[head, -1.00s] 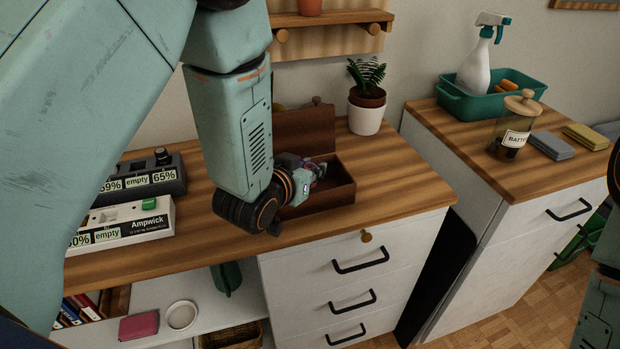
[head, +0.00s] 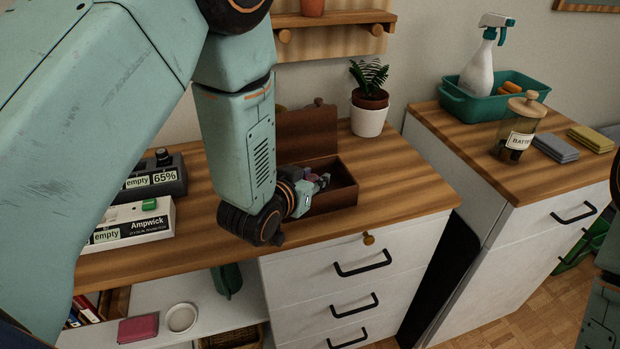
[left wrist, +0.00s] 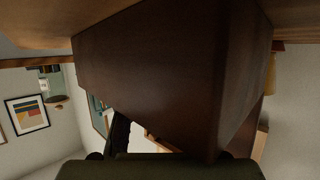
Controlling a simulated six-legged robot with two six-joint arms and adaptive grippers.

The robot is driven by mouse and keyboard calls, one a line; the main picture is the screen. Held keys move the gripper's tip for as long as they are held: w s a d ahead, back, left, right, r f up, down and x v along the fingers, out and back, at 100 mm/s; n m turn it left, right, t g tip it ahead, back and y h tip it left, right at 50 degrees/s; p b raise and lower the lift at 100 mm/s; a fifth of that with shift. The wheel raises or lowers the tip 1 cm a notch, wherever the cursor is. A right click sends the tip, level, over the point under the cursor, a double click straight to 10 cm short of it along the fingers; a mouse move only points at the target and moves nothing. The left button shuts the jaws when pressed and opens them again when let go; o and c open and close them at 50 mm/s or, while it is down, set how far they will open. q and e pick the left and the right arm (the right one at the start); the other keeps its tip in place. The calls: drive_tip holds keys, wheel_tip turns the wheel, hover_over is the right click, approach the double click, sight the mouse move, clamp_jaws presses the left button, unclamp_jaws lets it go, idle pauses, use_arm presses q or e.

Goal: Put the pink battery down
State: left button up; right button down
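My left gripper (head: 322,181) is at the open dark brown wooden box (head: 336,199) on the wooden desk top, its fingers over the box's interior. A small pinkish patch (head: 311,177) shows at the fingers; it may be the pink battery, but it is too small to be sure. Whether the fingers are open or shut on it is unclear. In the left wrist view, a brown wooden surface, likely the box (left wrist: 165,75), fills the middle, and no battery shows. My right gripper is out of view; only part of that arm shows at the right edge.
Battery chargers, one white (head: 135,225) and one dark (head: 160,180), stand left of the box. A potted plant (head: 368,112) stands behind it on the right. A second cabinet holds a glass battery jar (head: 519,128), a teal tray (head: 470,107) and sponges (head: 556,147).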

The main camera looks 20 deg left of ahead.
use_arm(q)
drive_tip(key=shift+r, duration=0.15)
drive_tip(key=p+v, duration=0.3)
drive_tip(key=v, duration=0.9)
idle(0.7)
